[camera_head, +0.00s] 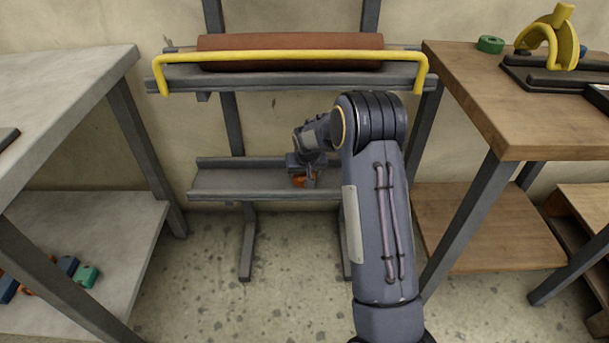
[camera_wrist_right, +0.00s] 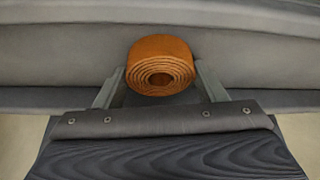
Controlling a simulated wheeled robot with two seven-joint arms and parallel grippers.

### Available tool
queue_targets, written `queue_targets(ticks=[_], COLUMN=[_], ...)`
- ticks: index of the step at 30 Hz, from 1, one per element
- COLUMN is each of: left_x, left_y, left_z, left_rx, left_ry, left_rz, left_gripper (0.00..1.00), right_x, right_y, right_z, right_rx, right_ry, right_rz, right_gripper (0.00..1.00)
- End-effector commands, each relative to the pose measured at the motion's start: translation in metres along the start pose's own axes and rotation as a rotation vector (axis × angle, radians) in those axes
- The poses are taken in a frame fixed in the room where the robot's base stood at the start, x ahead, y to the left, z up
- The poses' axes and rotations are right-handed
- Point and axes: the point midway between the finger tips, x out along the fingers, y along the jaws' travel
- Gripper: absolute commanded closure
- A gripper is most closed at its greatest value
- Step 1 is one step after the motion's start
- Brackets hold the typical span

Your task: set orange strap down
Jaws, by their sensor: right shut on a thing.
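The orange strap (camera_wrist_right: 160,65) is rolled into a coil, and its spiral end faces the camera in the right wrist view. My right gripper (camera_wrist_right: 158,84) is shut on it, with one finger on each side. In the head view the strap (camera_head: 300,181) is a small orange patch at my right gripper (camera_head: 306,177), partly hidden by the gripper and arm. The gripper is at the lower grey shelf (camera_head: 235,181) of the rack. I cannot tell whether the coil touches the shelf. My left gripper is not in view.
Above, a brown roll (camera_head: 290,52) lies on the upper shelf behind a yellow bar (camera_head: 290,57). A grey table (camera_head: 60,85) stands left and a wooden table (camera_head: 500,95) right. The left part of the lower shelf is bare.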

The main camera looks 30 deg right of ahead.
Motion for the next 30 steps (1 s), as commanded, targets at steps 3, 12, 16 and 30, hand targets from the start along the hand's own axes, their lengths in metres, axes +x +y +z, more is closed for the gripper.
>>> queue_targets(ticks=[3, 12, 16, 30], left_x=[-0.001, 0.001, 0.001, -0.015], left_y=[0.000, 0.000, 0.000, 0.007], left_z=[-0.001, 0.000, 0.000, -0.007], left_rx=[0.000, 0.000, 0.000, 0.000], left_ry=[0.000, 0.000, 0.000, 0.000], left_rz=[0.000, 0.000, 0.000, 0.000], left_gripper=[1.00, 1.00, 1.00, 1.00], right_x=[-0.002, 0.001, 0.001, -0.042], right_y=[0.000, 0.000, 0.000, -0.001], right_z=[-0.001, 0.000, 0.001, -0.003], right_rx=[0.000, 0.000, 0.000, -0.001], right_ry=[0.002, 0.001, 0.001, 0.003], right_rz=[-0.001, 0.000, 0.000, -0.002], right_gripper=[0.60, 0.19, 0.14, 0.14])
